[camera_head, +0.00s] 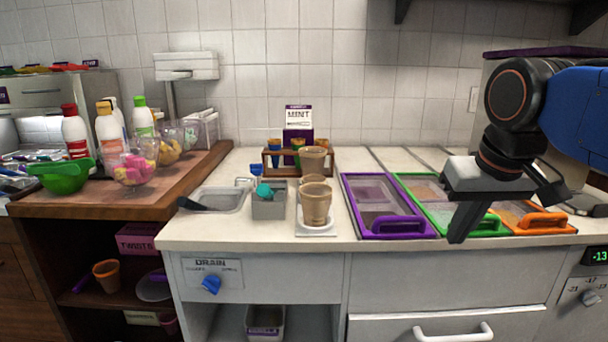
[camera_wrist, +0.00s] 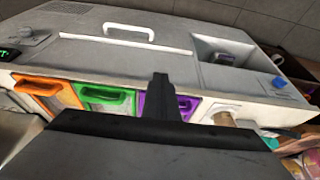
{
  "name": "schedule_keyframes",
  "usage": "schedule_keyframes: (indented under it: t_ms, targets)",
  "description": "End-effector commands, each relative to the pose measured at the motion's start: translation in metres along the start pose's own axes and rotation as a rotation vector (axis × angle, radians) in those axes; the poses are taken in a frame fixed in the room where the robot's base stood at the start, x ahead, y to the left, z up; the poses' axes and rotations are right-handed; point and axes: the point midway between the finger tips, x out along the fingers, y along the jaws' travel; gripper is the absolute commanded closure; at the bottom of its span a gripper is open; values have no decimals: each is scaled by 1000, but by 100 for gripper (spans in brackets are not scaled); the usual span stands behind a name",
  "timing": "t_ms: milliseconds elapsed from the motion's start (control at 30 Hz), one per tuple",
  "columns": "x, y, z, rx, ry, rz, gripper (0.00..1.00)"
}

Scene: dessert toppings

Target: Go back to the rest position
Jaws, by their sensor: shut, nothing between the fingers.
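My gripper (camera_head: 461,226) is shut and empty in the head view, at the right over the counter. Its dark fingers point down in front of the green-framed bin (camera_head: 484,228). It does not appear to touch anything, though its exact height is hard to tell. In the wrist view my gripper's fingers (camera_wrist: 160,82) are together, seen against the counter front near the purple-framed bin (camera_wrist: 183,103). My blue arm comes in from the right edge of the head view.
Orange-framed (camera_head: 543,223) and purple-framed (camera_head: 405,227) bins flank the green one. Tan cups (camera_head: 316,204) stand left of them, one on a white scale. A grey tray (camera_head: 220,200) and grey caddy (camera_head: 268,206) sit further left. Bottles and a green bowl (camera_head: 62,177) are on the wooden counter.

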Motion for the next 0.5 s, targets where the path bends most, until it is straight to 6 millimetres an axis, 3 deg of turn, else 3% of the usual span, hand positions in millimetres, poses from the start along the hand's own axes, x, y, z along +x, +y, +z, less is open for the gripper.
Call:
schedule_keyframes:
  t_ms: [167, 500]
  targets:
    - [38, 6, 35, 0, 7, 0, 100]
    - [141, 18, 133, 1, 35, 1, 100]
